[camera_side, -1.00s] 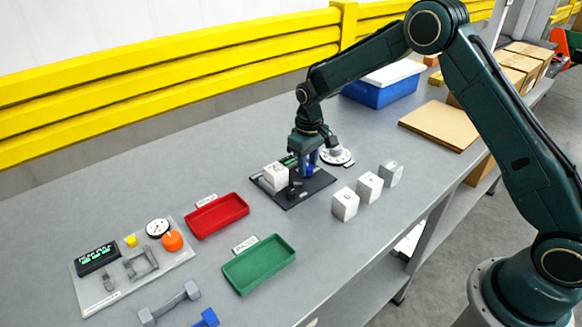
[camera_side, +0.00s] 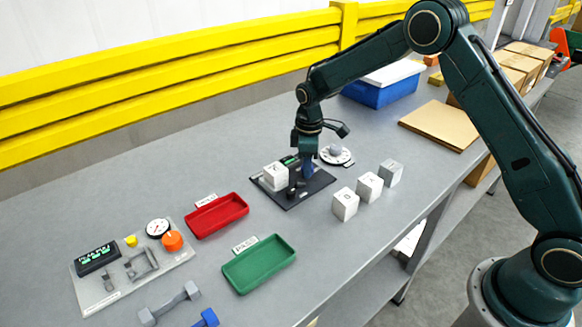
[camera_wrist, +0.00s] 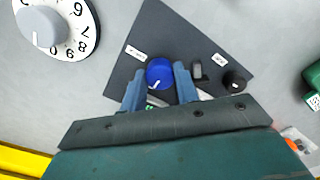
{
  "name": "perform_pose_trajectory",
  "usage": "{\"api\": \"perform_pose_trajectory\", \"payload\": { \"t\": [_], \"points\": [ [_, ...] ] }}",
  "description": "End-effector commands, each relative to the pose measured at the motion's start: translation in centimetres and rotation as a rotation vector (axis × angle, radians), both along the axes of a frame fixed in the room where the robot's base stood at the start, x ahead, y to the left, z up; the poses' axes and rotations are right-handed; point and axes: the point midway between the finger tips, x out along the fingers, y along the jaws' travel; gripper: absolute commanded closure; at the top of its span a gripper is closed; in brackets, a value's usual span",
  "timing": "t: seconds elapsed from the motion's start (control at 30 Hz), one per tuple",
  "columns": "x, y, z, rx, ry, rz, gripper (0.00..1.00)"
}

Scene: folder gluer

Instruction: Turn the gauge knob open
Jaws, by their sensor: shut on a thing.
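A round blue knob (camera_wrist: 160,74) with a white pointer line sits on a black panel (camera_side: 292,197). In the side view my gripper (camera_side: 307,172) points down at the panel's far right part, and the fingers hide the knob there. Small white labels (camera_wrist: 135,52) lie on the panel, too small to read surely.
The panel also has a small black knob (camera_wrist: 235,81), a grey switch (camera_wrist: 197,70) and a white block (camera_side: 274,176). A white numbered dial (camera_side: 335,154) stands close behind. White cubes (camera_side: 369,186) stand to the right; red (camera_side: 217,215) and green (camera_side: 259,264) trays lie left.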

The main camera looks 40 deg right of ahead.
Motion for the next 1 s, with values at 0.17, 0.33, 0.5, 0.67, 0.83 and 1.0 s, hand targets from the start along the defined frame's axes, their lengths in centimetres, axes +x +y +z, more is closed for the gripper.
{"api": "perform_pose_trajectory", "payload": {
  "t": [0.17, 0.33, 0.5, 0.67, 0.83, 1.0],
  "points": [
    [0.09, 0.02, 0.17, 0.001, -0.004, 0.009, 0.92],
    [0.09, 0.02, 0.18, 0.001, -0.004, 0.009, 0.92],
    [0.08, 0.02, 0.15, 0.0, -0.003, 0.008, 0.48],
    [0.04, 0.01, 0.08, 0.0, -0.001, 0.007, 0.48],
    [0.04, 0.01, 0.12, 0.0, -0.001, 0.007, 0.48],
    [0.06, 0.01, 0.83, 0.0, -0.003, 0.006, 0.48]
  ]
}}
